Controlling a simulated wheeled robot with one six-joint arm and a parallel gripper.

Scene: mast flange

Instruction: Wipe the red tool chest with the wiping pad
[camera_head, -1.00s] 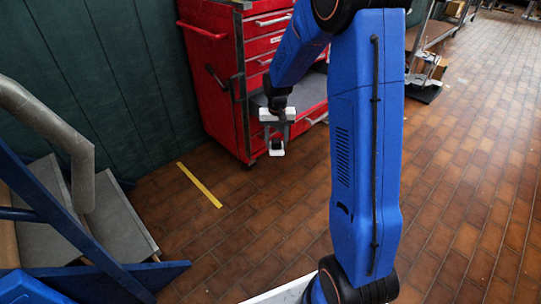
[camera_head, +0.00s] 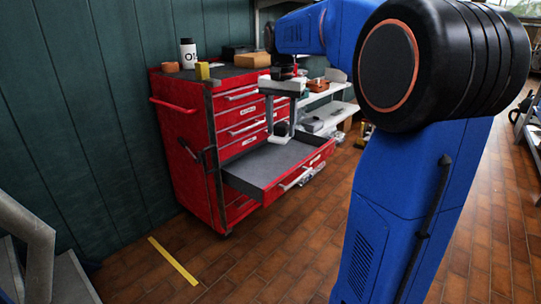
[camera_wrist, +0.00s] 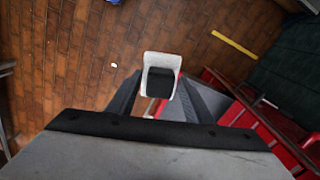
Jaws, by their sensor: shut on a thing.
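The red tool chest (camera_head: 182,125) stands against the green wall in the head view, with one grey-lined drawer (camera_head: 262,162) pulled out. Its red side also shows at the right of the wrist view (camera_wrist: 246,117). My gripper (camera_head: 281,120) points down in front of the chest's drawer fronts, in line with the open drawer. It is shut on a small white and black piece that looks like the wiping pad (camera_head: 280,130). In the wrist view the pad (camera_wrist: 160,72) shows white with a black middle between the grey fingers. I cannot tell whether it touches the chest.
On the chest top stand a white bottle (camera_head: 188,54), an orange-brown block (camera_head: 170,67), a yellow piece (camera_head: 202,71) and a brown box (camera_head: 252,60). A loaded bench (camera_head: 330,115) stands behind. A yellow strip (camera_head: 173,261) marks the tiled floor, which is clear in front.

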